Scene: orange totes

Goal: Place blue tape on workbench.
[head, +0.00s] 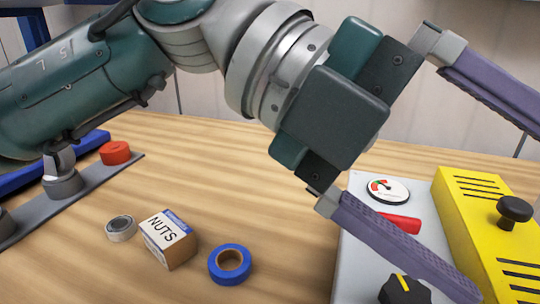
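A roll of blue tape (218,263) lies flat on the wooden workbench (115,270), just right of a small box. My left gripper (509,205) is raised above the right part of the bench, in front of the grey panel. My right gripper is not in view.
A cardboard box marked NUTS (169,239) and a grey tape roll (121,228) stand left of the blue tape. A grey panel (356,262) with a gauge, a red handle, a black knob and a yellow box (480,225) fills the right.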

